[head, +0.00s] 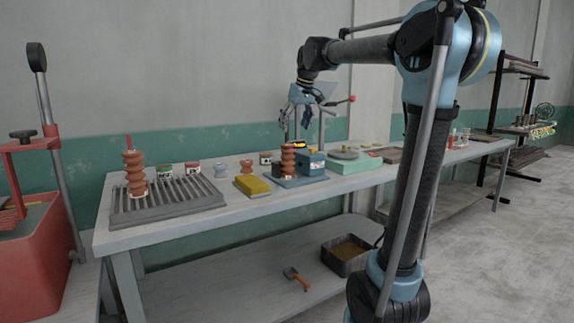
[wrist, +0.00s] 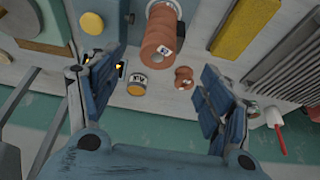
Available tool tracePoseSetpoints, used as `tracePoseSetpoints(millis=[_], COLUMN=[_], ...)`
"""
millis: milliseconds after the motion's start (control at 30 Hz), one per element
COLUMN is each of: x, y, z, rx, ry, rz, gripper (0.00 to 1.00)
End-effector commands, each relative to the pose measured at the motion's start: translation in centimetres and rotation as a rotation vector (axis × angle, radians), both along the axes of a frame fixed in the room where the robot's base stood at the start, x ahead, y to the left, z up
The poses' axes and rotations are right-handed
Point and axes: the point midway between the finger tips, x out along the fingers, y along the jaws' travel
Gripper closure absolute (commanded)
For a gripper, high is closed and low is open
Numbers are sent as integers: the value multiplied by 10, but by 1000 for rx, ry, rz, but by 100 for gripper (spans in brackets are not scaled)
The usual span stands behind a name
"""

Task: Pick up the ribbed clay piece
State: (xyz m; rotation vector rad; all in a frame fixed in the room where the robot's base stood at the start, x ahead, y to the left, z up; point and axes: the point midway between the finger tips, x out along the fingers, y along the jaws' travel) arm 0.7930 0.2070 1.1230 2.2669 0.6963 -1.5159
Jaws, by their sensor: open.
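A tall brown ribbed clay piece (head: 288,160) stands upright on a blue-grey board (head: 309,181) on the bench. A second ribbed clay piece (head: 135,174) stands on a slatted rack (head: 170,203) at the left. My gripper (head: 296,121) is open and empty, above the first piece. In the wrist view, my gripper's fingers (wrist: 160,62) are spread wide to either side of this piece.
A blue box (head: 312,163) stands close right of the piece. A yellow block (head: 252,185) lies to its left. Small clay spools (head: 221,165) and labelled jars (head: 192,168) stand behind. A green block (head: 355,163) with a round disc is further right.

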Motion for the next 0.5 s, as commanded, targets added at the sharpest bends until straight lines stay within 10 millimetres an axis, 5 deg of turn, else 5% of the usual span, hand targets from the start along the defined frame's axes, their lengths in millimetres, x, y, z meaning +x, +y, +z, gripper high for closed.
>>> tracePoseSetpoints(millis=[500], x=[26], y=[17], z=[-75], rx=[0], ry=[0], rz=[-1], gripper=[27])
